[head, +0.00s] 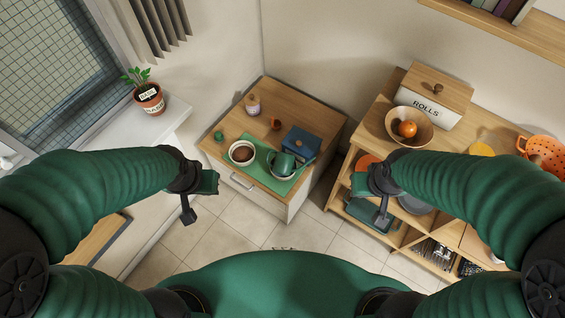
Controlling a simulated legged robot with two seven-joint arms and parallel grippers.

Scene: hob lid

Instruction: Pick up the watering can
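A small green vessel (284,163), which looks like the watering can, is on the low wooden cabinet (312,113). It stands at the right end of a green mat (262,162), at or in a pale round dish whose exact relation to it I cannot tell. My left gripper (201,198) is open and empty, in front of the cabinet's left side. My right gripper (370,200) is open and empty, to the right of the cabinet and in front of the shelf unit. Both grippers are apart from the green vessel.
A bowl with brown contents (242,153), a blue box (301,143), a small jar (253,104) and a terracotta pot (275,123) share the cabinet top. A potted plant (149,98) stands on the windowsill. A shelf unit (385,109) with kitchenware stands right. Tiled floor (240,224) lies in front.

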